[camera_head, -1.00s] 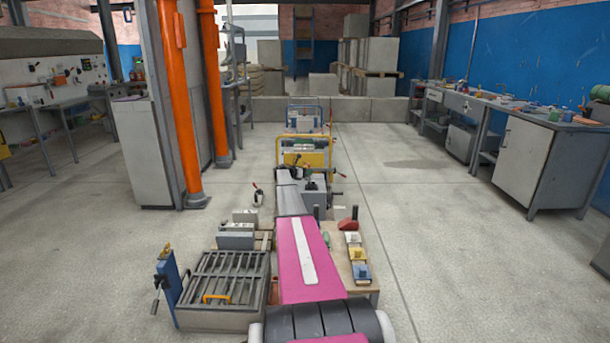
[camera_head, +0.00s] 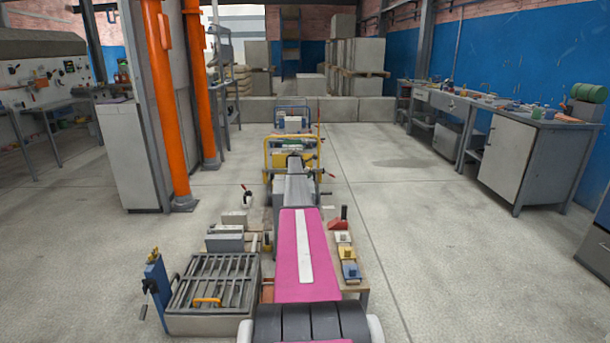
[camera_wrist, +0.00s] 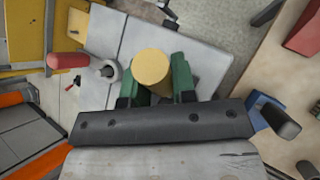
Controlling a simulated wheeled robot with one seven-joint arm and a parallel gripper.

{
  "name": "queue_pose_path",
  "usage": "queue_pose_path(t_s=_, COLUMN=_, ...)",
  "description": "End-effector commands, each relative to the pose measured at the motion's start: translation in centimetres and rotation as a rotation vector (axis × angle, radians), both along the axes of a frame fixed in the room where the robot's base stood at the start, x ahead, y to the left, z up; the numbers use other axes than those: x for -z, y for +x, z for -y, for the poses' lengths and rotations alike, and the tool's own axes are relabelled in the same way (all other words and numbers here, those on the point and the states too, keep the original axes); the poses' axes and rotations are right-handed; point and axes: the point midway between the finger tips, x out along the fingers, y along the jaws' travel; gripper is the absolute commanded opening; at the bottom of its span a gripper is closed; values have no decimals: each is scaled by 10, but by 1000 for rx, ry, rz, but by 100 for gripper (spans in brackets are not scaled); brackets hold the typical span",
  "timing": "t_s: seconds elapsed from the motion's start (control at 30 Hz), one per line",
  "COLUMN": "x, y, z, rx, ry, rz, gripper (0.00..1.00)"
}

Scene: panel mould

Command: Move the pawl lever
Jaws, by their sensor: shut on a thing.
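In the wrist view my gripper (camera_wrist: 153,80) has green fingers, shut around a yellow cylinder (camera_wrist: 152,66) whose round end faces the camera. I cannot tell whether this cylinder is the grip of the pawl lever. A red grip (camera_wrist: 68,61) beside a grey ring (camera_wrist: 108,70) lies to the left, apart from my fingers. A light grey panelled surface (camera_wrist: 205,48) lies behind the cylinder. In the head view my arm hides the fingers and the cylinder, in front of a yellow-framed cart (camera_head: 272,160).
A slatted grey tray (camera_head: 213,322) with a blue clamp post (camera_head: 157,290) stands at front left. A wooden bench (camera_head: 362,284) with small blocks is right of my arm. Orange pipes (camera_head: 163,100) stand at left. The floor at right is open up to the workbench (camera_head: 520,165).

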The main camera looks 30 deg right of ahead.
Motion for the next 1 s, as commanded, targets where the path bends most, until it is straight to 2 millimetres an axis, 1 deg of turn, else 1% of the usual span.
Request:
queue_pose_path(t_s=0.2, x=2, y=-2, z=2, rx=0, ry=37, rz=23, gripper=0)
queue_pose_path(t_s=0.63, x=3, y=-2, z=3, rx=3, ry=45, rz=27, gripper=0)
queue_pose_path(t_s=0.67, x=3, y=-2, z=3, rx=3, ry=45, rz=27, gripper=35)
queue_pose_path(t_s=0.7, x=3, y=-2, z=3, rx=3, ry=45, rz=27, gripper=48)
queue_pose_path(t_s=0.73, x=3, y=-2, z=3, rx=2, ry=45, rz=26, gripper=51)
queue_pose_path(t_s=1.0, x=2, y=-2, z=3, rx=1, ry=42, rz=25, gripper=51)
